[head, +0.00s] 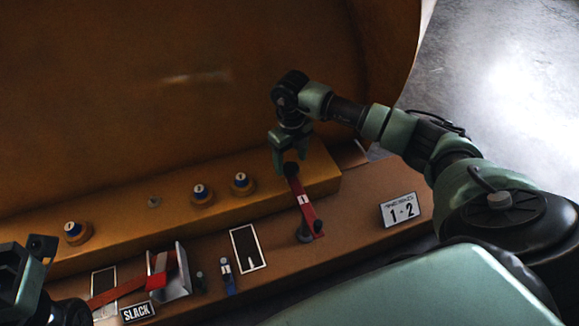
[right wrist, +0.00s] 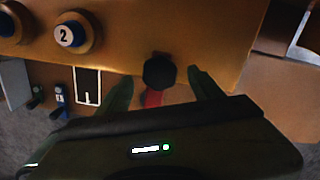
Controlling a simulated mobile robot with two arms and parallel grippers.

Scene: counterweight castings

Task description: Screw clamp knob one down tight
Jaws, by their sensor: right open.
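A black knob (right wrist: 158,71) sits at the far end of a red clamp bar (head: 303,203), on the edge of the tan ledge. In the head view the knob (head: 290,169) shows just below my right gripper (head: 290,157). The right gripper is open. In the right wrist view its two green fingers (right wrist: 161,86) stand apart on either side of the knob, with gaps visible. The bar carries a white label whose mark is too small to read surely. My left gripper (head: 32,278) is partly in view at the lower left; its jaws are not clear.
Blue-capped round fittings (head: 242,182) stand along the ledge (head: 130,225); one reads 2 (right wrist: 66,36). A "1 - 2" sign (head: 401,209) stands right of the bar. A large curved orange wall (head: 180,100) rises behind.

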